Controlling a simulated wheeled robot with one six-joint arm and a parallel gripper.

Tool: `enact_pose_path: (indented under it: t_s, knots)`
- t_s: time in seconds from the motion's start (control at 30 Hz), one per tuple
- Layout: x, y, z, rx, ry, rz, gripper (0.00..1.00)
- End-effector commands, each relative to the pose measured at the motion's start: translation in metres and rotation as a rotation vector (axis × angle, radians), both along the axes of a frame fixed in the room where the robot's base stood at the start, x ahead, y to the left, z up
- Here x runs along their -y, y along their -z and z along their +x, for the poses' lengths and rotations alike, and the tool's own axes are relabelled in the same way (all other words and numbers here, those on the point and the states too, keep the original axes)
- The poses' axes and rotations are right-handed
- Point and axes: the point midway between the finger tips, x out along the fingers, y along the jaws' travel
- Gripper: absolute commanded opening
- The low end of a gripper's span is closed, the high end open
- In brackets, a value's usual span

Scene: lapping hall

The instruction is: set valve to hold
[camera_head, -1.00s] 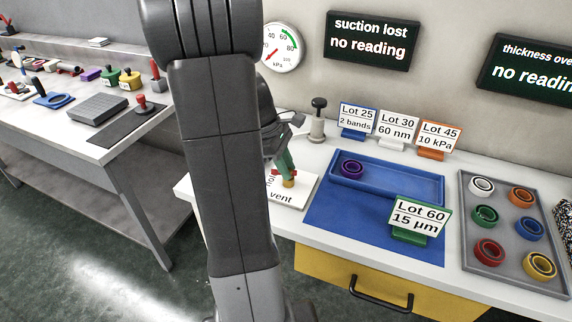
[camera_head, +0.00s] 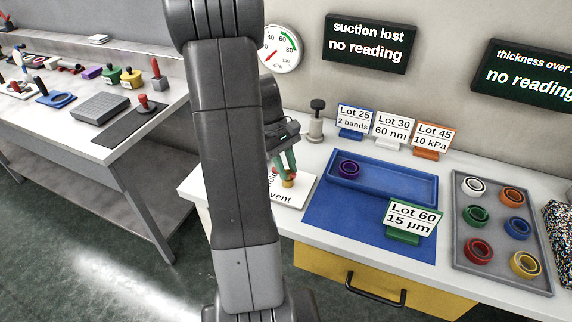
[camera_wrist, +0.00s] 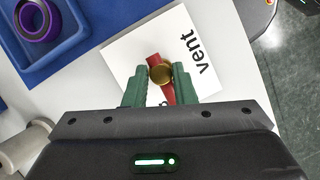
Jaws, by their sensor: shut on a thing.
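The valve has a red lever (camera_wrist: 155,60) with a brass hub (camera_wrist: 162,74). It sits on a white plate (camera_wrist: 125,52) marked "vent"; the other word is mostly hidden by my gripper in the wrist view. My gripper (camera_wrist: 160,82) has its green fingers on both sides of the lever and hub, shut on the valve lever. In the head view my gripper (camera_head: 286,166) stands over the brass hub (camera_head: 289,180), and my arm hides the left part of the plate (camera_head: 298,193). Which mark the lever points to I cannot tell.
A round kPa gauge (camera_head: 281,49) hangs behind, beside a screen (camera_head: 369,43) reading "suction lost no reading". A blue tray (camera_head: 410,187) with a purple ring (camera_head: 349,167) lies right of the plate. Lot signs and a grey tray (camera_head: 510,278) of rings stand further right.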

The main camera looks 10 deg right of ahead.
Motion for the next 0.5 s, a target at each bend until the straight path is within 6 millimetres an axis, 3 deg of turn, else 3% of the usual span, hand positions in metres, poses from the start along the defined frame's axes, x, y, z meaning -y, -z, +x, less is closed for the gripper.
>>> enact_pose_path:
  t_s: [0.33, 0.37, 0.43, 0.5]
  knots:
    - [0.0002, 0.0, -0.0004, 0.0, 0.005, 0.0, 0.01]
    - [0.0002, 0.0, -0.0004, 0.0, 0.005, 0.0, 0.3]
    - [0.0002, 0.0, -0.0004, 0.0, 0.005, 0.0, 0.43]
    - [0.0001, 0.0001, -0.0004, 0.0, 0.004, 0.0, 0.45]
